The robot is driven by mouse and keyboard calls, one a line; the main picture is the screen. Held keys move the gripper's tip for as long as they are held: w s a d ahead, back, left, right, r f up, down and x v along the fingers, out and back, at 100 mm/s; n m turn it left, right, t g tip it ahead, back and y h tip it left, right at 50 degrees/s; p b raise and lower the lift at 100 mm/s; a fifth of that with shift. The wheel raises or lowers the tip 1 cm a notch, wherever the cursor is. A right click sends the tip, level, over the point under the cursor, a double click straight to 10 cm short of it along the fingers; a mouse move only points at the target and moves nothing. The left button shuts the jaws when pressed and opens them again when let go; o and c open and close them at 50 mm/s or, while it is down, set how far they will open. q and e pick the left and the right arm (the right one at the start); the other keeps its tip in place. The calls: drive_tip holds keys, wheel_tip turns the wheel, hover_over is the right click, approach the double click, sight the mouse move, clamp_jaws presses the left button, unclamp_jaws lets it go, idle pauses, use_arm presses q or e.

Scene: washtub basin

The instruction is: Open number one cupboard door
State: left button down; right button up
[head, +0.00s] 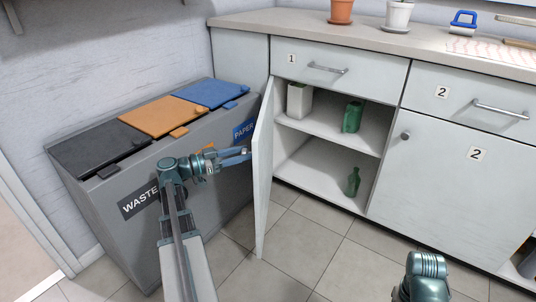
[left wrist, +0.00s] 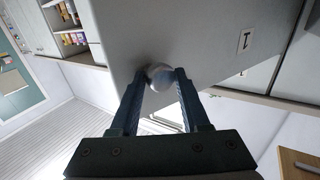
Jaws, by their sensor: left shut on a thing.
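The number one cupboard door (head: 263,180) stands swung wide open, seen almost edge-on in the head view. My left gripper (head: 248,152) is at its outer face, beside the bins. In the left wrist view, the left gripper (left wrist: 160,85) is shut on the round metal door knob (left wrist: 158,72), with a finger on each side. The door's face, with a label 1 (left wrist: 244,40), fills the upper middle there. In the head view the knob is hidden. Only a piece of my right arm shows at the bottom right; its gripper is out of view.
The open cupboard shelves (head: 325,130) hold a white container (head: 299,100), a green container (head: 352,117) and a green bottle (head: 353,182). A grey bin unit (head: 120,220) stands close left of the door. The tiled floor (head: 310,245) in front is clear.

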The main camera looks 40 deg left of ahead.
use_arm(q)
drive_tip(key=a, duration=0.2)
drive_tip(key=s+a, duration=0.1)
drive_tip(key=a, duration=0.2)
drive_tip(key=shift+a+r, duration=0.2)
drive_tip(key=shift+a, duration=0.1)
drive_tip(key=c, duration=0.7)
unclamp_jaws()
drive_tip(key=shift+c, duration=0.2)
drive_tip(key=shift+o, duration=1.3)
drive_tip(key=shift+w+f, duration=0.1)
drive_tip(key=shift+w, duration=0.1)
drive_tip(key=shift+d, duration=0.1)
drive_tip(key=shift+s+d, duration=0.1)
drive_tip(key=shift+s, duration=0.1)
drive_tip(key=v, duration=0.7)
drive_tip(key=shift+s, duration=0.35)
